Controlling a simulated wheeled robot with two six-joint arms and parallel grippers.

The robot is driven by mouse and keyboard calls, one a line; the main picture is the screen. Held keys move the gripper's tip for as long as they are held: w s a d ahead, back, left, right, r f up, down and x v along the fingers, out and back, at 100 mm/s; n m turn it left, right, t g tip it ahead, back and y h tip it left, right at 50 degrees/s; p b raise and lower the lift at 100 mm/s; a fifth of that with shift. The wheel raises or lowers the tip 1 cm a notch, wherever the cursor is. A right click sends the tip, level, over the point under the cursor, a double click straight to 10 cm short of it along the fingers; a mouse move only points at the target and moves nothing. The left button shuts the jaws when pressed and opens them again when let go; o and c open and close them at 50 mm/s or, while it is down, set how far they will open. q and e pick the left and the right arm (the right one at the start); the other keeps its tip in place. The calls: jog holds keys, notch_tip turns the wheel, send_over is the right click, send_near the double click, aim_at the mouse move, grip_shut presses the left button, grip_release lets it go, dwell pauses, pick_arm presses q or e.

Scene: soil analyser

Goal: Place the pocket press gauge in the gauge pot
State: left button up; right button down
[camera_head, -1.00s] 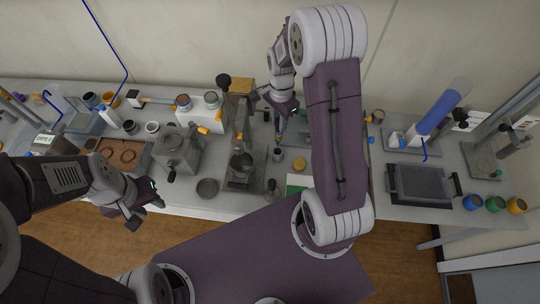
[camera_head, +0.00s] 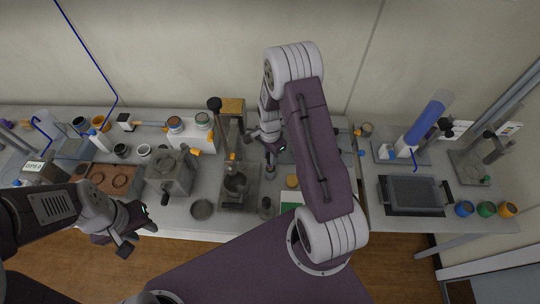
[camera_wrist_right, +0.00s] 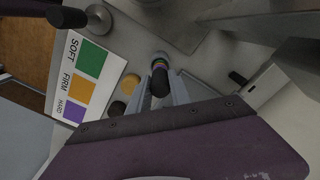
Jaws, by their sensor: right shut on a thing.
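My right gripper (camera_head: 268,140) is shut on the pocket press gauge. The pot stands on the bench below the gripper in the head view (camera_head: 270,172). I cannot tell how deep the gauge reaches into the pot. My left gripper (camera_head: 132,226) is empty and looks open, in front of the bench's near edge at left.
A SOFT/FIRM/HARD colour card (camera_wrist_right: 80,75) lies near the pot, with a yellow disc (camera_head: 292,182) beside it. A dark-knobbed post (camera_head: 266,207) stands in front. A lever press (camera_head: 238,188) is left of the pot. A dark-framed tray (camera_head: 414,194) is further right.

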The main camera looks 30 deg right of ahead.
jog(key=c, duration=1.2)
grip_release()
jog(key=shift+d+f, duration=0.1)
notch_tip(320, 180, up, 12)
jog(key=s+a+n, duration=0.2)
jog(key=s+n, duration=0.2)
jog(key=n, duration=0.1)
jog(key=s+a+r+n, duration=0.1)
jog(key=s+a+n, duration=0.2)
jog(key=s+n, duration=0.1)
jog(key=s+a+n+t, duration=0.1)
jog(key=s+a+n, duration=0.1)
jog(key=s+n, duration=0.2)
jog(key=shift+s+a+r+n+b, duration=0.2)
jog(key=shift+s+r+n+b, duration=0.15)
jog(key=shift+n, duration=0.65)
